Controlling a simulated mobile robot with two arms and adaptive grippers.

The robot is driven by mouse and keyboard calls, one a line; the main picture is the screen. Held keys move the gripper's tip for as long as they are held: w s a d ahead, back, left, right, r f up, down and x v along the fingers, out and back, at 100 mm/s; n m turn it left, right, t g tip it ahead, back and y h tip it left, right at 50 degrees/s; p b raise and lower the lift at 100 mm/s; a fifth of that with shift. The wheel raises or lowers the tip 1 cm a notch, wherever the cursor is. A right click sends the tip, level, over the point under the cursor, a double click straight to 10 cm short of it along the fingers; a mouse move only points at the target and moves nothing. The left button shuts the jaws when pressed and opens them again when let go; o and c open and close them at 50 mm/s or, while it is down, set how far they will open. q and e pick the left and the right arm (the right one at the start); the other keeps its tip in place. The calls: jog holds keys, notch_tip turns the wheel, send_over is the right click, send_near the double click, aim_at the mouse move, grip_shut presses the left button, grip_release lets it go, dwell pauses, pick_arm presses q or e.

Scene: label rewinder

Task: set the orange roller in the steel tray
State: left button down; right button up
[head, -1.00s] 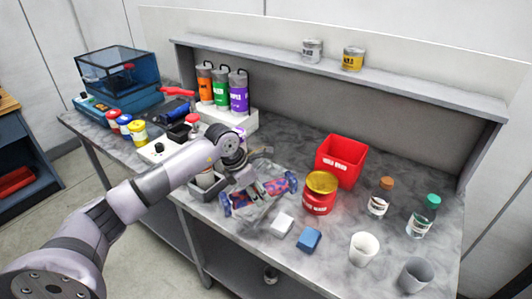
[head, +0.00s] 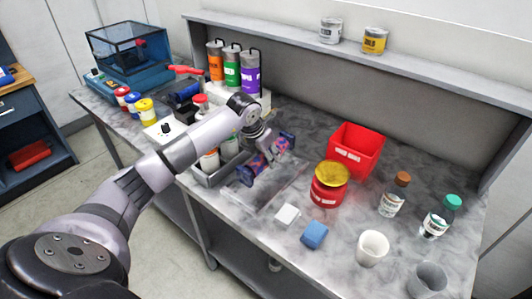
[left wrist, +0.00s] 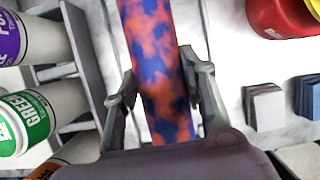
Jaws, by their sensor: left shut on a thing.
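My left gripper (head: 268,142) is shut on a roller (head: 252,173) blotched orange-red and blue, which appears raised above the bench. In the left wrist view the roller (left wrist: 158,65) runs between the two fingers (left wrist: 158,95); the gripper body hides its near end. A shallow grey tray-like rectangle (head: 262,203) lies on the bench below it. A walled grey metal tray (head: 212,180) stands just left of it, with light containers inside, partly hidden by my arm. I cannot tell which of these is the steel tray. My right gripper is out of view.
Orange (head: 215,62), green (head: 232,70) and purple (head: 250,78) labelled canisters stand upright behind my wrist. A white block (head: 287,215), blue block (head: 314,235), red can (head: 329,188) and red bin (head: 357,150) are to the right. Cups and bottles stand farther right.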

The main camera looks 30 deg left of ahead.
pick_arm(q)
jog(key=shift+f+b, duration=0.4)
jog(key=shift+f, duration=0.8)
notch_tip(320, 180, down, 2)
jog(key=shift+f+b, duration=0.15)
jog(key=shift+b, duration=0.9)
jog(key=shift+f+b, duration=0.3)
jog(key=shift+f, duration=0.1)
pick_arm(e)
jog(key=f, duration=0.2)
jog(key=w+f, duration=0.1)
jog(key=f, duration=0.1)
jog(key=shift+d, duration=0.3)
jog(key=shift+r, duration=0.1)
pick_arm(q)
jog(key=shift+f, duration=0.25)
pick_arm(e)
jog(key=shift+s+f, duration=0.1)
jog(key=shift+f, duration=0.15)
